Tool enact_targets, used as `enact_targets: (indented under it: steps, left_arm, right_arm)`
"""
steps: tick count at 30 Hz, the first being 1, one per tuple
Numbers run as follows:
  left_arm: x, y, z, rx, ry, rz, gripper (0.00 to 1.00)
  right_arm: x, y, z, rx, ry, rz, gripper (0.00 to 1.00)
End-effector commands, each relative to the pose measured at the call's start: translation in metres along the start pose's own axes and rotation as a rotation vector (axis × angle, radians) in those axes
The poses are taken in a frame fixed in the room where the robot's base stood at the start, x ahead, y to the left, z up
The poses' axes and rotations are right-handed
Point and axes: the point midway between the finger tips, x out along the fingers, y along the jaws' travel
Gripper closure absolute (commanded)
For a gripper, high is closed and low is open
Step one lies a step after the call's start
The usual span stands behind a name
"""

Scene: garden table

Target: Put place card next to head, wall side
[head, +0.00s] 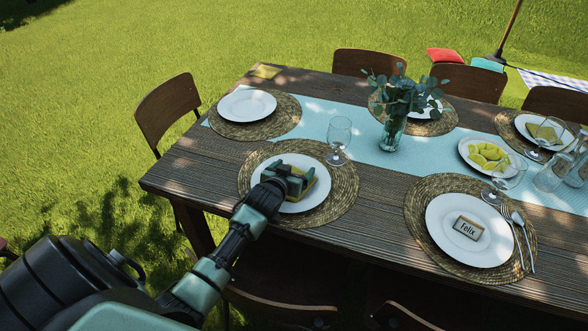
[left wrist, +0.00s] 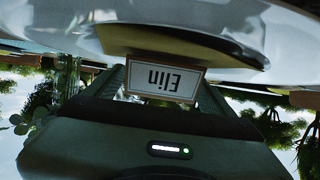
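A place card reading "Elin" (left wrist: 165,82) shows upside down in the left wrist view, against a yellow napkin (left wrist: 180,45) on a white plate (left wrist: 270,25). My left gripper (head: 290,181) is over the near left plate (head: 318,198) in the head view, and its fingers look apart. In the left wrist view the fingers lie at either side of the card; whether they touch it is hard to see. The gripper hides the card in the head view. A second card reading "Felix" (head: 467,228) stands on the near right plate (head: 440,245). My right gripper is not in view.
An empty plate (head: 247,105) lies on a woven mat at the table's left end. A wine glass (head: 339,138), a vase of leaves (head: 393,125) and a lemon plate (head: 466,151) stand nearby. Chairs surround the table.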

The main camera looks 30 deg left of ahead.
Motion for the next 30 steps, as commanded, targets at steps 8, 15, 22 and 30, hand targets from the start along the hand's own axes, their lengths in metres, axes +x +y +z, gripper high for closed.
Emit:
enact_targets:
  steps: [8, 15, 22, 30]
  left_arm:
    - [-0.006, 0.000, -0.002, 0.000, 0.001, 0.001, 0.16]
    - [-0.051, 0.000, -0.001, 0.001, -0.001, 0.000, 0.16]
    - [-0.097, 0.000, -0.001, 0.000, -0.001, 0.000, 0.16]
    - [-0.120, 0.000, -0.002, 0.000, 0.000, -0.001, 0.16]
  right_arm:
    - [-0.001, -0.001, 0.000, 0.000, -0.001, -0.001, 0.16]
    - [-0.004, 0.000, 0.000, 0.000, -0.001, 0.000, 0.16]
    - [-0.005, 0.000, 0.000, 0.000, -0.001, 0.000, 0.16]
    - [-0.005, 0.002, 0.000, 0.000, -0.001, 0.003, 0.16]
